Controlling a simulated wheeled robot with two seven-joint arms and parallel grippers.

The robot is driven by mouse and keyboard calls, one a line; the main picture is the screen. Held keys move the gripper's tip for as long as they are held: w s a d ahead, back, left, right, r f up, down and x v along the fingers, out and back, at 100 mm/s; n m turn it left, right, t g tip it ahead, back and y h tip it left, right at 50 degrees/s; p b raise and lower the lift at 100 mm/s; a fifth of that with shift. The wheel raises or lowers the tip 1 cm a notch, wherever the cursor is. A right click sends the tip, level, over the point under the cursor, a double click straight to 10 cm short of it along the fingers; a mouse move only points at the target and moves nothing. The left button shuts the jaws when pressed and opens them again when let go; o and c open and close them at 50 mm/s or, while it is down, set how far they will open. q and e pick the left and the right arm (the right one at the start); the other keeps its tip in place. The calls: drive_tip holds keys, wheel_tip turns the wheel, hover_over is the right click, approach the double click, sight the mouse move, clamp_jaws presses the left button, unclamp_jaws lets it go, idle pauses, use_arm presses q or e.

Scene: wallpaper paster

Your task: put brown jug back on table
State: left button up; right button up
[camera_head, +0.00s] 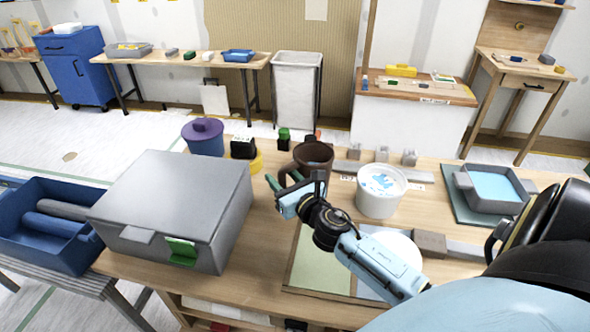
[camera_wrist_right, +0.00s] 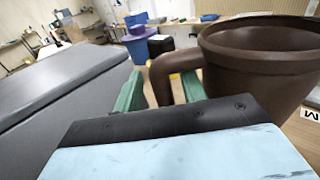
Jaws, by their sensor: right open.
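The brown jug (camera_head: 316,154) is upright at the middle of the wooden table (camera_head: 262,222), with its handle toward the left; its lower part is partly hidden by my right gripper. My right gripper (camera_head: 284,181) has its green fingers apart at the jug's handle side. In the right wrist view the jug (camera_wrist_right: 265,55) fills the upper right, and its handle (camera_wrist_right: 160,72) comes down between the two open fingers of the gripper (camera_wrist_right: 162,92). I cannot tell whether either finger touches it. My left gripper does not show.
A grey lidded box (camera_head: 185,195) stands left of the gripper. A white bucket (camera_head: 380,195) stands close right of the jug. A flat board (camera_head: 318,260) lies in front.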

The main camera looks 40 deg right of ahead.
drive_tip(key=s, duration=0.6)
drive_tip(key=shift+s+a+f, duration=0.15)
drive_tip(key=shift+s+a, duration=0.15)
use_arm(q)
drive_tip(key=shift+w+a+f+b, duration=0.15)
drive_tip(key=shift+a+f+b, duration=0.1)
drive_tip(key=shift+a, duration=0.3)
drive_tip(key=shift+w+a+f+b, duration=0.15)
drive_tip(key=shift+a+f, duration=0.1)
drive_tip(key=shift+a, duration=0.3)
use_arm(e)
drive_tip(key=s, duration=0.3)
drive_tip(key=s+a, duration=0.1)
drive_tip(key=s, duration=0.1)
drive_tip(key=shift+r, duration=0.2)
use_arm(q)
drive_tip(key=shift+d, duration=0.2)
use_arm(e)
drive_tip(key=shift+d, duration=0.1)
